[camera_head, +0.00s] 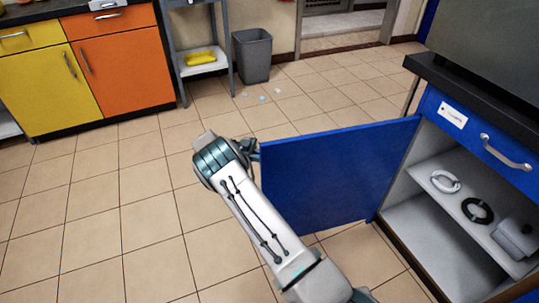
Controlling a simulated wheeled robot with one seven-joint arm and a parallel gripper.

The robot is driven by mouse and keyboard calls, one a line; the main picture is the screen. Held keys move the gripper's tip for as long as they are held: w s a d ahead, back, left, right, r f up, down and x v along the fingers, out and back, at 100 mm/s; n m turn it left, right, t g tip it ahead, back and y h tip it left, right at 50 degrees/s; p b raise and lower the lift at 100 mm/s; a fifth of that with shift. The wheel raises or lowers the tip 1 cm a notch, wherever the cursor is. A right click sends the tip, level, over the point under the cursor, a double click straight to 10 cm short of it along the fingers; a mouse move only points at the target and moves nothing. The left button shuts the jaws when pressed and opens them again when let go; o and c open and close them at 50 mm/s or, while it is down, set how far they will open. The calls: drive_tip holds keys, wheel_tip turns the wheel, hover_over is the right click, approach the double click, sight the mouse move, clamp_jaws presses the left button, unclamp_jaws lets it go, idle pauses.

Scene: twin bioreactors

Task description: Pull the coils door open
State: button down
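The coils door is a blue cabinet door (335,175) on the right. It stands swung wide open, hinged at the cabinet's left side. Inside the blue cabinet (457,118), a white coil (445,181) and a black coil (477,211) lie on the upper shelf. My gripper (252,150) is at the door's free edge, at its upper left corner. My wrist and arm hide most of the gripper, so I cannot tell if the fingers are shut or touch the door.
A drawer with a metal handle (506,152) is above the cabinet opening. A grey bin (253,55) and a grey rack (205,62) stand at the back. Yellow and orange cabinets (120,62) are at the far left. The tiled floor (110,220) left of my arm is clear.

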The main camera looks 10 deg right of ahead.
drive_tip(key=shift+d, duration=0.35)
drive_tip(key=c, duration=1.5)
unclamp_jaws()
drive_tip(key=shift+d, duration=0.2)
drive_tip(key=shift+c, duration=0.2)
drive_tip(key=shift+a, duration=0.45)
drive_tip(key=shift+a, duration=0.1)
